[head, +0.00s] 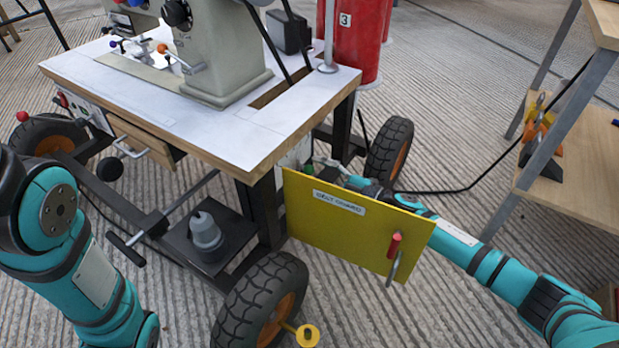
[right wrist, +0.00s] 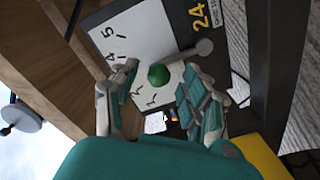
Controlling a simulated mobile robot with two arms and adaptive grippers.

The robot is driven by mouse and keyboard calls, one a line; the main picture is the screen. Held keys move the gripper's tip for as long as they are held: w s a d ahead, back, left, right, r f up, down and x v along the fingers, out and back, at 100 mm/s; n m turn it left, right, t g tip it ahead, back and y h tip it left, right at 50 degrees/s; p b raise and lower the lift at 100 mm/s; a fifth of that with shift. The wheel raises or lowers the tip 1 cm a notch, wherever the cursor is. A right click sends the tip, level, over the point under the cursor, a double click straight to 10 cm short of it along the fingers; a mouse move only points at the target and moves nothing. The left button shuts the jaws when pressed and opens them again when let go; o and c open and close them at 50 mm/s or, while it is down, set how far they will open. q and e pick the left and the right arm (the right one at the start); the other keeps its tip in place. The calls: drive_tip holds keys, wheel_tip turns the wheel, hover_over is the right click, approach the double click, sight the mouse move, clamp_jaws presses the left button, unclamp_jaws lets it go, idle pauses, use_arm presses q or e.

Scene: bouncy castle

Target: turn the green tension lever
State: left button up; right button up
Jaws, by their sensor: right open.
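The tension lever has a green ball knob (right wrist: 158,75) on a grey bar in the right wrist view. It sits in front of a white plate (right wrist: 135,40) with black numbers and tick marks. In the head view the knob (head: 309,170) is a small green spot under the table's right corner. My right gripper (right wrist: 157,78) is open, with one finger on each side of the knob; I cannot tell whether either touches it. In the head view my right gripper (head: 328,172) is partly hidden behind the yellow guard. My left arm shows at the left, its gripper out of view.
The yellow belt guard (head: 330,225) stands out from the table frame, in front of my right forearm. The sewing machine table (head: 200,120) is on wheels, with a tyre (head: 258,305) in front. A wooden shelf (head: 570,150) stands at the right. A red cylinder (head: 355,40) is behind.

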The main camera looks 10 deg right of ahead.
drive_tip(key=shift+b+x, duration=0.3)
drive_tip(key=shift+x, duration=0.85)
clamp_jaws()
